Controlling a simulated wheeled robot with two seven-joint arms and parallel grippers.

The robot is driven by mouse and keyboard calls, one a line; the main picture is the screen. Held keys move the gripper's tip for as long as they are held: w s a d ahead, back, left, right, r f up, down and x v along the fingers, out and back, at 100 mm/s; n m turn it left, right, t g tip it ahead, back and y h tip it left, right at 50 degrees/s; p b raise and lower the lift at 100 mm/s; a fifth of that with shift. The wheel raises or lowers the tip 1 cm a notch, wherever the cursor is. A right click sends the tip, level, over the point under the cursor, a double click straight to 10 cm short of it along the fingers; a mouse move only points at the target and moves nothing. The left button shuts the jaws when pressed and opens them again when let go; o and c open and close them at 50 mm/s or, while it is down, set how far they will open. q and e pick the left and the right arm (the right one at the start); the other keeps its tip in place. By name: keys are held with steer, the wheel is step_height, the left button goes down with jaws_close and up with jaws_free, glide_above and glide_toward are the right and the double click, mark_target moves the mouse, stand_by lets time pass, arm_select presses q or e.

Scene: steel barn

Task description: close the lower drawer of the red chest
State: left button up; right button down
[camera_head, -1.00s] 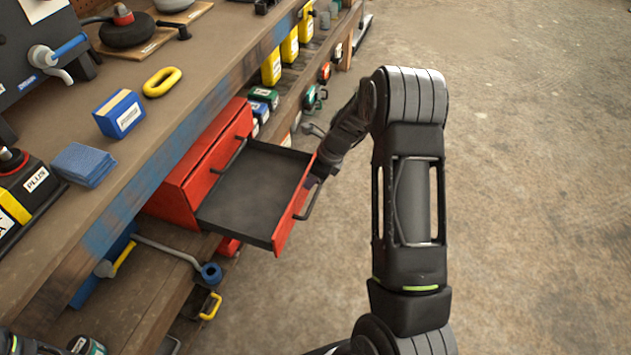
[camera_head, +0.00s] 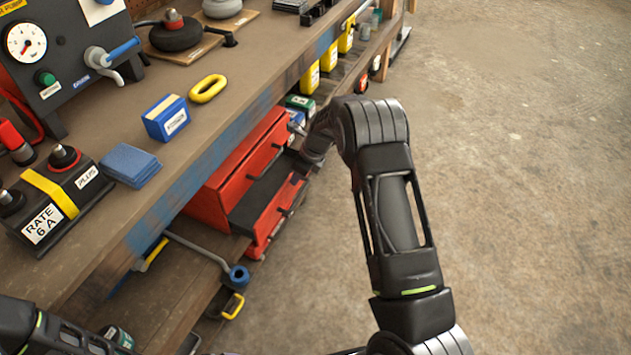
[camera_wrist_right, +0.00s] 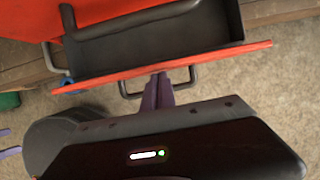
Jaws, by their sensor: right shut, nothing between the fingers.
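The red chest (camera_head: 212,199) stands on the shelf under the workbench top. Its lower drawer (camera_head: 275,215) is partly open, with a strip of its dark inside showing. In the right wrist view the drawer's red front (camera_wrist_right: 215,58) runs across the picture, with its dark bar handle (camera_wrist_right: 128,92) on it. My right gripper (camera_wrist_right: 160,82) is shut and empty, its fingertips at the drawer front beside the handle's bar; I cannot tell if they touch it. In the head view my right gripper (camera_head: 303,170) is by the far end of the drawer front, mostly hidden by its own wrist.
The workbench top (camera_head: 215,130) overhangs the chest and holds a blue box (camera_head: 166,118), a yellow ring (camera_head: 208,89) and blue cloths (camera_head: 130,165). A blue-ended pipe (camera_head: 238,275) sticks out left of the chest. The concrete floor at the right is clear.

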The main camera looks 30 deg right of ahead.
arm_select(q)
steer(key=shift+w+a+f, duration=0.1)
steer(key=shift+w+a, duration=0.05)
steer(key=shift+w, duration=0.05)
arm_select(e)
steer(key=shift+w+a, duration=0.7)
steer(key=shift+w, duration=0.3)
steer(key=shift+w+a, duration=0.65)
steer(key=shift+w, duration=0.3)
steer(key=shift+d, duration=0.1)
steer(key=shift+s+d, duration=0.2)
steer(key=shift+s, duration=0.05)
arm_select(q)
steer(key=shift+s+a+r+p, duration=0.35)
steer(key=shift+s+r+p, duration=0.1)
steer(key=shift+s+r, duration=0.1)
arm_select(e)
steer(key=s+d+r, duration=0.3)
steer(key=s+r, duration=0.2)
steer(key=r, duration=0.4)
steer(key=shift+s+d, duration=0.4)
steer(key=c, duration=2.2)
jaws_free()
steer(key=shift+r, duration=0.1)
